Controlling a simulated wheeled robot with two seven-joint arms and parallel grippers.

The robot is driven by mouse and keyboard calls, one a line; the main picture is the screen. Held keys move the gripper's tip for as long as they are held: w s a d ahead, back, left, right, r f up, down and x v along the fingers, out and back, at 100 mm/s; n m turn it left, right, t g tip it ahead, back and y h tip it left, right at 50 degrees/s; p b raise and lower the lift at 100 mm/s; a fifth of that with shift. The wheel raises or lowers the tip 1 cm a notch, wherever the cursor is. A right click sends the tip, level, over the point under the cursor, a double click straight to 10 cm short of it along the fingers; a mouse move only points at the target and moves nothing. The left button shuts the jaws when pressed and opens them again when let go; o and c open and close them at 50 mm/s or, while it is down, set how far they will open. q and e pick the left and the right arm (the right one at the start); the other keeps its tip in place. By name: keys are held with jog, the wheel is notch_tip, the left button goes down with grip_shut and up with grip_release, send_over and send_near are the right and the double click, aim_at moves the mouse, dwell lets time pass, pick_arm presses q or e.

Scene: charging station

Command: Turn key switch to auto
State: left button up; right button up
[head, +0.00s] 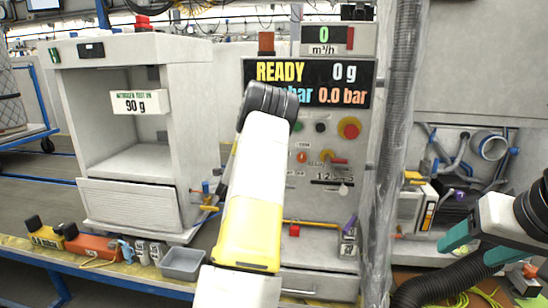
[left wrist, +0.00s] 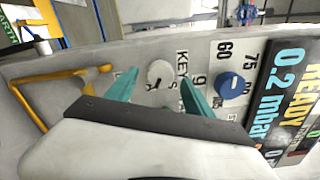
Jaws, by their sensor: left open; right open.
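The key switch (left wrist: 158,73) is a round pale knob with a dark pointer mark, beside a partly hidden "KEY S" label and a letter A. In the left wrist view, my open left gripper (left wrist: 157,80) has its teal fingertips on either side of the switch. I cannot tell whether they touch it. In the head view my left arm covers part of the control panel (head: 305,212), and I cannot make out the left gripper or the key switch there. My right gripper (head: 467,252) is open and empty at the lower right, apart from the panel.
A blue knob (left wrist: 230,86) with a number scale sits right beside the switch. A yellow bent handle (left wrist: 45,95) is at the left wrist view's left.

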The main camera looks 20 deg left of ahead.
pick_arm(q)
jog(key=v, duration=0.3)
jog(key=shift+s+d, duration=0.1)
jog(key=shift+s, duration=0.25)
jog(key=shift+r, duration=0.1)
